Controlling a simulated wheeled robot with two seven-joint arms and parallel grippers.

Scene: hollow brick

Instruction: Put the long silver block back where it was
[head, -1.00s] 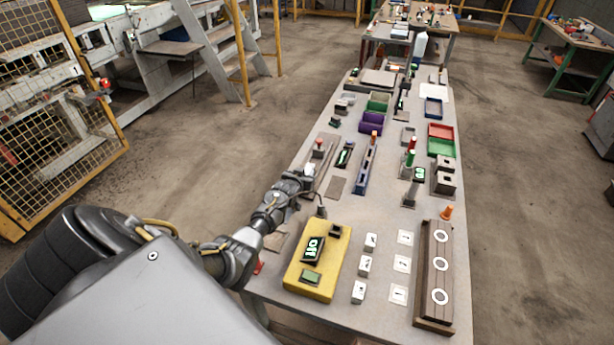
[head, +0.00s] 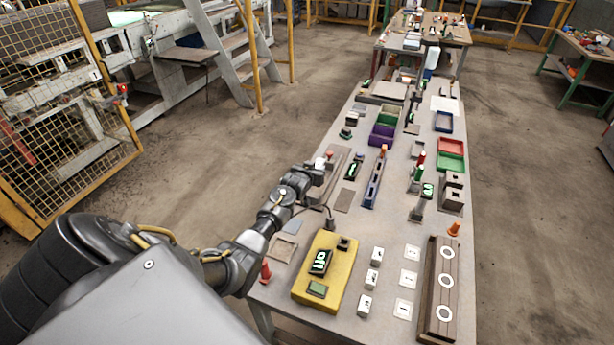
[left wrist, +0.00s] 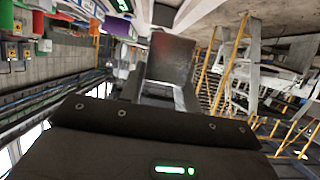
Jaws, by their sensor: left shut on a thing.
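A grey metallic block (left wrist: 170,58) with a flat, faintly reddish face shows in the left wrist view between my fingers. My left gripper (left wrist: 160,95) is shut on it. In the head view my left gripper (head: 318,172) is over the left edge of the long table, beside a small block with a red top (head: 330,157). A small pale piece shows at its tip, but I cannot tell whether it is the block or a finger. The block's length and lower end are hidden. My right gripper is not in view.
A long brownish-grey strip (head: 337,178) lies beside the gripper. A yellow box (head: 322,265) with a display stands nearer, with a cable rising from it. A blue rail (head: 375,182) and purple bin (head: 382,134) are farther off. A red cone (head: 265,272) stands at the left edge.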

